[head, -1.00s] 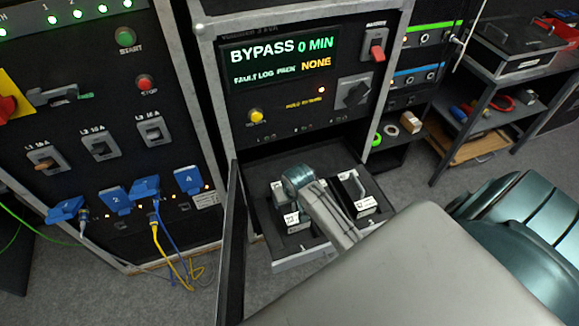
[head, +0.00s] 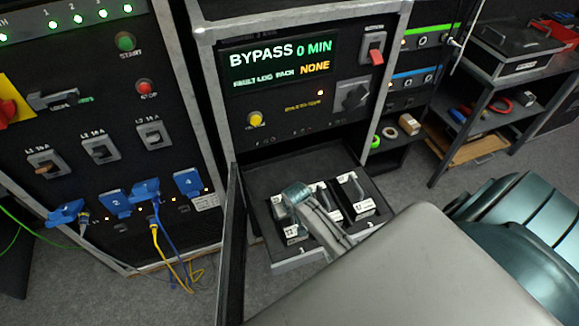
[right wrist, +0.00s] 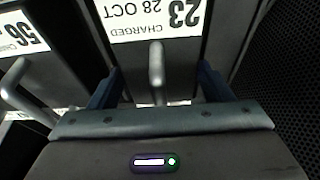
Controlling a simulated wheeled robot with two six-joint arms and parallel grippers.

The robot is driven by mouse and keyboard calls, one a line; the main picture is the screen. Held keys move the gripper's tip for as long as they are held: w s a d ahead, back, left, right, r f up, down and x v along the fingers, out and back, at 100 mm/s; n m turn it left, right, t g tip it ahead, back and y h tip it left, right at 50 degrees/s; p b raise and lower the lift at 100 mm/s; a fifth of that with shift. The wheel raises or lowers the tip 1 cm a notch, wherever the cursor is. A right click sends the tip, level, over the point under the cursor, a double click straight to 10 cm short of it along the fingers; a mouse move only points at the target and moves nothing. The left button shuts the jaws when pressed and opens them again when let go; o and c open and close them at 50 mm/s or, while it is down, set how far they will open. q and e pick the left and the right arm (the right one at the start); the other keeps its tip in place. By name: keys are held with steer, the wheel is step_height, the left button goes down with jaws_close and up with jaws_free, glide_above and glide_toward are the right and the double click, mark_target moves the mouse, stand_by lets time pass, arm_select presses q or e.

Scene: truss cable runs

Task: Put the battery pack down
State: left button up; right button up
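The battery pack (right wrist: 186,57) is a dark block with a white label reading 23, charged 28 Oct, and a grey bar handle (right wrist: 156,68). In the head view the pack (head: 295,232) sits at the left of the pulled-out tray (head: 296,258), partly hidden by my right gripper. My right gripper (right wrist: 157,88) is open, with its dark blue fingers on both sides of the handle and a gap on each side. In the head view it (head: 297,195) is over the pack. The pack's underside is hidden. My left gripper is not in view.
A pack labelled 56 (right wrist: 28,32) is beside it, and another pack (head: 362,204) is at the tray's right. The cabinet display (head: 278,63) reads bypass, 0 min, pack none. An open door edge (head: 234,250) stands close left of the tray. Cables hang further left.

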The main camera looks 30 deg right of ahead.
steer(key=o, duration=0.4)
steer(key=shift+o, duration=0.2)
steer(key=shift+r, duration=0.1)
steer(key=v, duration=1.2)
